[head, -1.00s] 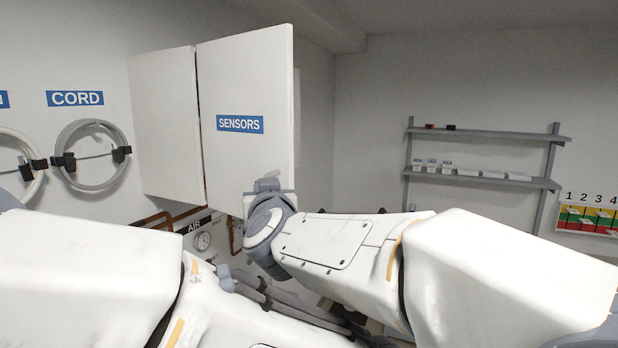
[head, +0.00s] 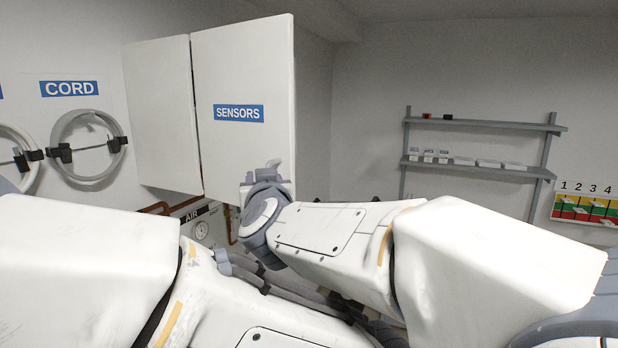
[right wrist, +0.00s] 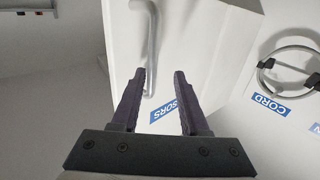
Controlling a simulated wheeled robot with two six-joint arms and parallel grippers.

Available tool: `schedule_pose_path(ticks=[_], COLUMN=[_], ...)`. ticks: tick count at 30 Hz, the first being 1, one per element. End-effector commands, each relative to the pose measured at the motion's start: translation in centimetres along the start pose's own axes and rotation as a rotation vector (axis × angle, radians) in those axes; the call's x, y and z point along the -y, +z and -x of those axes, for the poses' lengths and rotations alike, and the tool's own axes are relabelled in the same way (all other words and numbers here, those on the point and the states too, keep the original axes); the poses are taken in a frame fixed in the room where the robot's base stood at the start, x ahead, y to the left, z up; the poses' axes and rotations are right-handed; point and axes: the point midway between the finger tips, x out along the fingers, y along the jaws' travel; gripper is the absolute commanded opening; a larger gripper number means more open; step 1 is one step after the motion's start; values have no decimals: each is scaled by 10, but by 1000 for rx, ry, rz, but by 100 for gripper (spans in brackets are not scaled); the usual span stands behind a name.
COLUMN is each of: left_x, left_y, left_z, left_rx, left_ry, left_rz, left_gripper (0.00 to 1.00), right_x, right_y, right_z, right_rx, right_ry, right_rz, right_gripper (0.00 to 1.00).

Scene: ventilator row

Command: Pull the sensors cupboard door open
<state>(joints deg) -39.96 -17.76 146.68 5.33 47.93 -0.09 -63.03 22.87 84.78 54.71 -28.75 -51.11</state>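The white sensors cupboard door (head: 243,70) with its blue SENSORS label (head: 238,113) is at upper centre-left in the head view. It looks shut or nearly so. In the right wrist view the door (right wrist: 125,50) carries a grey bar handle (right wrist: 152,40). My right gripper (right wrist: 160,74) is open, its dark fingers pointing at the door. The handle's near end shows between the fingertips, closer to the left one; I cannot tell whether they touch. In the head view my right wrist covers the door's lower right part and hides the handle.
A coiled cord (head: 88,146) hangs on the wall left of the cupboard, under a CORD label. An AIR gauge (head: 201,229) and pipes sit below the cupboard. A grey shelf rack (head: 485,123) and a coloured numbered board (head: 585,204) are at the right wall.

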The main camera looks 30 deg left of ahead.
Motion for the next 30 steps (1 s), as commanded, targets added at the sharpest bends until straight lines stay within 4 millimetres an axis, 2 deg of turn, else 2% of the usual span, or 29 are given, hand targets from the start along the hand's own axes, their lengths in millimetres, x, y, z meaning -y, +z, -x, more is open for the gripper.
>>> schedule_pose_path(ticks=[14,17,22,25,30], left_x=[0,0,0,0,0], left_y=[0,0,0,0,0], left_z=[1,2,4,-4,-3], left_rx=[0,0,0,0,0], left_ry=[0,0,0,0,0], left_rz=[0,0,0,0,0], left_gripper=[92,92,92,92,92], right_x=[-1,-1,-1,-20,-48], right_y=[-4,-16,-46,-56,-79], right_z=[0,0,0,18,42], right_rx=[-1,-4,-5,-6,-4], right_ry=[0,1,0,2,2], right_rz=[-2,-3,-5,-3,-2], right_gripper=[44,44,44,44,44])
